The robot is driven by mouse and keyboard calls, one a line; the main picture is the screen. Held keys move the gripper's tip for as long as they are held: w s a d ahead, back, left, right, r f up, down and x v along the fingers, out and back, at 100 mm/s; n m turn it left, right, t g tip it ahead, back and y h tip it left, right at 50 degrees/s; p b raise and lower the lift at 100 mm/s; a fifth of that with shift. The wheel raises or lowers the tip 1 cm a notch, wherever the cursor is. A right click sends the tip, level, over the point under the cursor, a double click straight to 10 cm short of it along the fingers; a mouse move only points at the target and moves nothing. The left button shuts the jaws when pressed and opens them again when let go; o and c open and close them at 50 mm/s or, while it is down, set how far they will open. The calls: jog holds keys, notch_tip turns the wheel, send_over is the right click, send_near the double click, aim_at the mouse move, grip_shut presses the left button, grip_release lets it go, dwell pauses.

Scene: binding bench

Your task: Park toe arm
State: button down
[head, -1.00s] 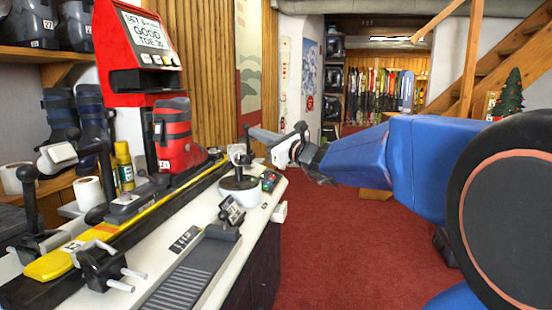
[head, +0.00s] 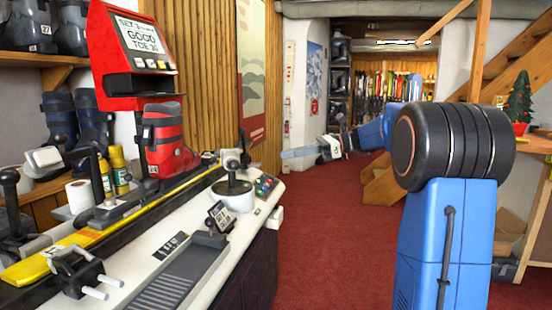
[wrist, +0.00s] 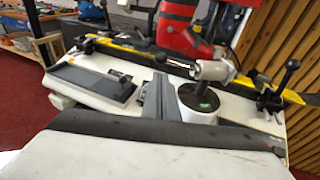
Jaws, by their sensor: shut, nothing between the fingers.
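What looks like the toe arm is a dark upright post with a light metal cylinder near its top, on a round white base (head: 234,197) at the bench's right end. In the wrist view the metal cylinder (wrist: 214,70) and post (wrist: 204,97) show up close, near the red boot. My gripper (head: 287,154) is shut and empty, in the air right of the bench end and apart from the post. Its dark fingers (wrist: 158,98) point toward the bench in the wrist view. The red boot (head: 167,145) stands upright on the yellow-edged rail.
A red tester (head: 130,60) with a screen reading "GOOD" and "TOE" stands behind the boot. A small tilted display (head: 220,216) and a ribbed dark tray (head: 170,285) are on the white bench top. Red carpet (head: 330,235) right of the bench is clear.

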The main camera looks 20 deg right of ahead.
aim_at(238, 164)
jog(key=x, duration=1.3)
jog(key=shift+a, duration=0.1)
jog(key=shift+a, duration=0.1)
jog(key=shift+s+a+m+t, duration=0.15)
jog(key=shift+a+m+t, duration=0.35)
jog(key=shift+a+t, duration=0.25)
jog(key=w+a+m+t+h, duration=0.1)
jog(key=a+m+t, duration=0.1)
jog(key=a, duration=0.6)
jog(key=shift+w+h, duration=0.15)
jog(key=shift+h, duration=0.25)
jog(key=shift+r, duration=0.1)
